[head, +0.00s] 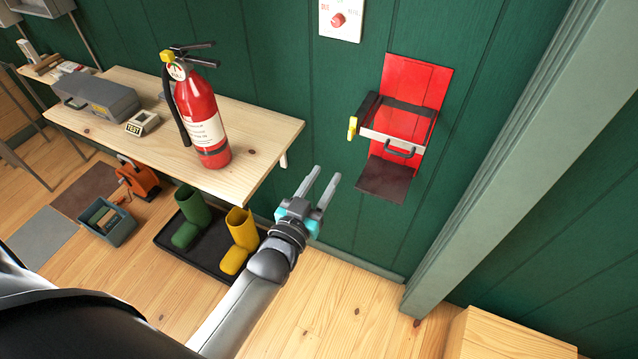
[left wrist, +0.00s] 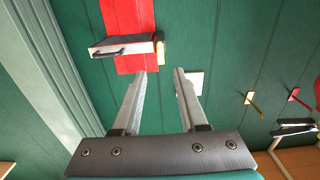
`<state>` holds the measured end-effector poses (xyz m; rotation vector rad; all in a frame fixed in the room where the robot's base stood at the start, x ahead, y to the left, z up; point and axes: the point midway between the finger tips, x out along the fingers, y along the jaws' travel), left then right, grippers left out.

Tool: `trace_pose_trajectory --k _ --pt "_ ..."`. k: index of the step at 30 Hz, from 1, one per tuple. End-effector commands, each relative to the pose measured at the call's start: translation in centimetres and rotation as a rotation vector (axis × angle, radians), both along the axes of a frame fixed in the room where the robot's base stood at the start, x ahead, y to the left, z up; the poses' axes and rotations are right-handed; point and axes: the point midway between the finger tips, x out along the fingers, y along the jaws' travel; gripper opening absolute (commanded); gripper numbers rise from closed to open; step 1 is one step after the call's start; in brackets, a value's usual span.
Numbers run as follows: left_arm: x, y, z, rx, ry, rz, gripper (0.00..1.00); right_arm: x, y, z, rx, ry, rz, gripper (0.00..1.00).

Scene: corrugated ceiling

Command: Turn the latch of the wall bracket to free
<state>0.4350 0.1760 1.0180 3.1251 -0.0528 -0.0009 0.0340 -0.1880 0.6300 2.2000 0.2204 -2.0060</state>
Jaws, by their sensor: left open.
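The wall bracket is a red plate (head: 425,85) on the green wall, with a dark shelf (head: 384,183) at its foot. A grey band (head: 394,138) with a dark handle (head: 402,153) stands out across its front. The small yellow latch (head: 352,128) sits at the band's left end. No extinguisher is in the bracket. My left gripper (head: 325,172) is open and empty, below and left of the latch and apart from it. In the left wrist view, the latch (left wrist: 160,50) shows beyond the open fingertips (left wrist: 160,73), beside the band (left wrist: 122,46).
A red fire extinguisher (head: 200,115) stands on the wooden bench (head: 262,132) at left. A grey post (head: 515,150) rises right of the bracket. The wall between gripper and bracket is clear.

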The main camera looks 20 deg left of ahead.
Motion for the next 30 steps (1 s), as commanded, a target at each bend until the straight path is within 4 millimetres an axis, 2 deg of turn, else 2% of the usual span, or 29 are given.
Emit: trace_pose_trajectory --k 6,23,26,29,30 --pt "-1.6 0.1 0.0 0.000 0.001 0.000 0.42 0.0 0.0 0.0 0.000 0.000 0.000 0.50" --pt "-1.7 0.1 0.0 0.000 0.001 0.000 0.42 0.0 0.0 0.0 0.000 0.000 0.001 0.50" --pt "-1.9 0.0 -1.4 0.002 0.027 -0.002 0.42 0.0 0.0 -0.3 0.000 0.000 0.001 0.50" --pt "-2.5 -0.4 -5.4 0.007 0.109 -0.012 0.42 0.0 0.0 -1.1 0.000 0.000 0.001 0.50" --pt "-3.1 -0.6 -7.8 0.010 0.158 -0.017 0.42 0.0 0.0 -1.6 0.000 0.000 0.001 0.50"
